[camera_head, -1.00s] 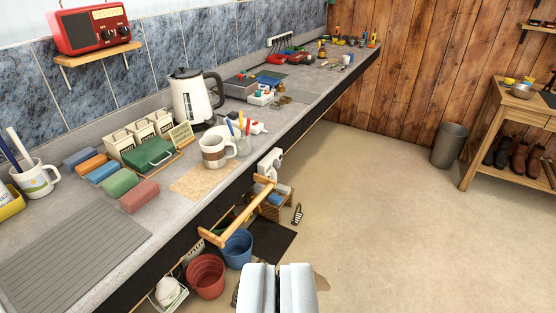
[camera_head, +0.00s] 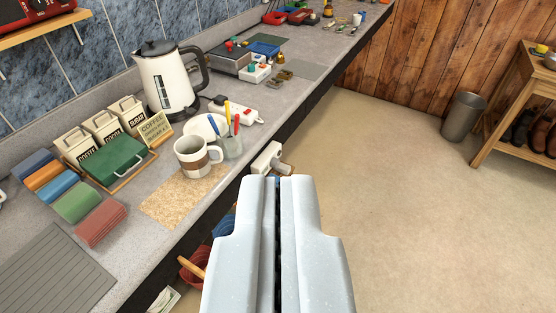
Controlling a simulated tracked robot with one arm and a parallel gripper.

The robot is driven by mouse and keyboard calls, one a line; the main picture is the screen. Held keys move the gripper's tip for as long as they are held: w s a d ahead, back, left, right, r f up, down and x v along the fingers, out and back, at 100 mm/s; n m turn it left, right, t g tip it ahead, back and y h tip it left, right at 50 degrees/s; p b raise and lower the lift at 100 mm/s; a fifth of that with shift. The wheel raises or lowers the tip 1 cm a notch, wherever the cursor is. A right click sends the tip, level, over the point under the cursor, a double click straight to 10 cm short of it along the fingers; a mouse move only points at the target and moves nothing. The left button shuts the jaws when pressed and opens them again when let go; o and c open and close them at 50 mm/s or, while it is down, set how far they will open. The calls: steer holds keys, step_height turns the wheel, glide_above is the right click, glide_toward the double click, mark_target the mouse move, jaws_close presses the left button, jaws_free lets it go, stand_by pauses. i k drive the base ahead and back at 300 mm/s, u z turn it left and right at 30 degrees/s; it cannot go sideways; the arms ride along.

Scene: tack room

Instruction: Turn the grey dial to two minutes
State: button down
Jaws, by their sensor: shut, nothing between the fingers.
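A small white box (camera_head: 266,157) is fixed at the front edge of the counter, near the middle of the view. A greyish knob-like part (camera_head: 284,168) sticks out from its right side. It may be the grey dial, but its markings and setting are too small to read. My gripper (camera_head: 279,181) is shut and empty, its fingers side by side. Its tips appear just below the box in the picture and hide what is under it. I cannot tell whether they touch anything.
Buckets sit below the edge, partly hidden by my gripper. The floor (camera_head: 400,190) at right is clear.

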mark_target(275, 162)
steer(key=u, duration=0.05)
steer(key=k, duration=0.6)
steer(key=z, duration=0.45)
steer(key=i, duration=1.55)
steer(key=u, duration=0.6)
